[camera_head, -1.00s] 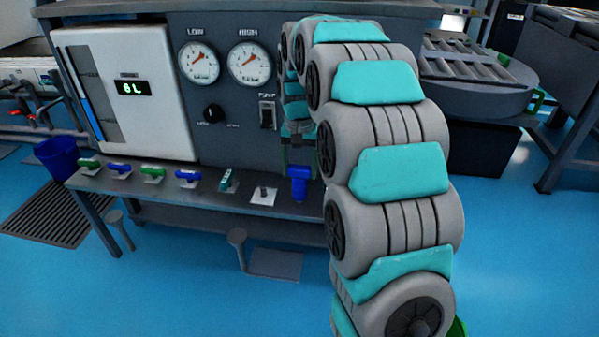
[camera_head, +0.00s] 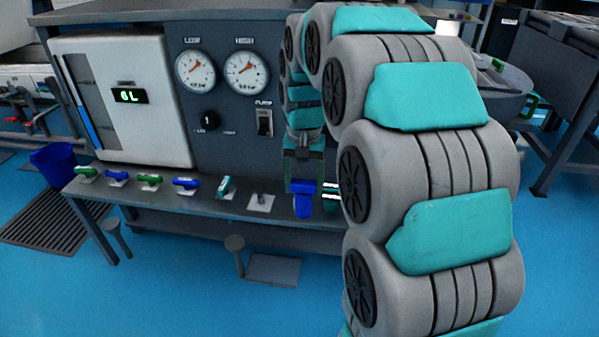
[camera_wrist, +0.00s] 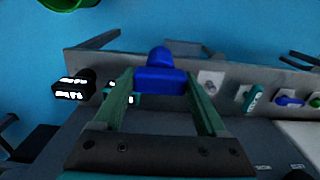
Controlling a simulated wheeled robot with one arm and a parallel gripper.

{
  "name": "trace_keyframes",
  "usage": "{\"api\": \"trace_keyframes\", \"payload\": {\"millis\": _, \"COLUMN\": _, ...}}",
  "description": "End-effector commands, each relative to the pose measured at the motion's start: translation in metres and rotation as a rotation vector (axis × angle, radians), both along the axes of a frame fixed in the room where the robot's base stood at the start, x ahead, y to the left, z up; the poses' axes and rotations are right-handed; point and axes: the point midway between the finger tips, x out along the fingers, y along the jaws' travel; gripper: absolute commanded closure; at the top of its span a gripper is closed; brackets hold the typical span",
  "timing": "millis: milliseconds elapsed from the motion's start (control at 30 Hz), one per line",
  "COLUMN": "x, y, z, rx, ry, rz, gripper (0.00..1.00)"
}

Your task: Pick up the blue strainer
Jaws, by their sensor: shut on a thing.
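The blue strainer (camera_head: 304,205) is at the right part of the bench shelf in the head view, just below my gripper (camera_head: 303,180). In the wrist view the blue strainer (camera_wrist: 160,80) sits between the two green fingers of my gripper (camera_wrist: 160,92). The fingers are shut on its wide blue part, and a rounded blue end sticks out beyond them. I cannot tell whether the strainer is clear of the shelf. My arm covers the area to its right in the head view.
The shelf (camera_head: 150,200) carries several green and blue handles to the left and a grey piece on a white plate (camera_head: 261,203). A teal piece with white stripes (camera_head: 330,195) is close right of the strainer. A gauge panel (camera_head: 225,110) stands behind.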

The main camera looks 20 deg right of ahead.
Motion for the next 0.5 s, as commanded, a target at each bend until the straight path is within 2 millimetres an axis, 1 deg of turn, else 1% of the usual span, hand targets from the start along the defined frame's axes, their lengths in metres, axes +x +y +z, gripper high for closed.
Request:
{"api": "trace_keyframes", "payload": {"millis": 33, "x": -0.01, "y": 0.001, "z": 0.001, "rx": 0.0, "ry": 0.002, "rz": 0.0, "gripper": 0.88}}
{"api": "trace_keyframes", "payload": {"millis": 200, "x": -0.036, "y": 0.005, "z": 0.004, "rx": -0.001, "ry": -0.001, "rz": 0.0, "gripper": 0.88}}
{"api": "trace_keyframes", "payload": {"millis": 500, "x": -0.07, "y": 0.011, "z": 0.007, "rx": -0.001, "ry": -0.001, "rz": 0.0, "gripper": 0.88}}
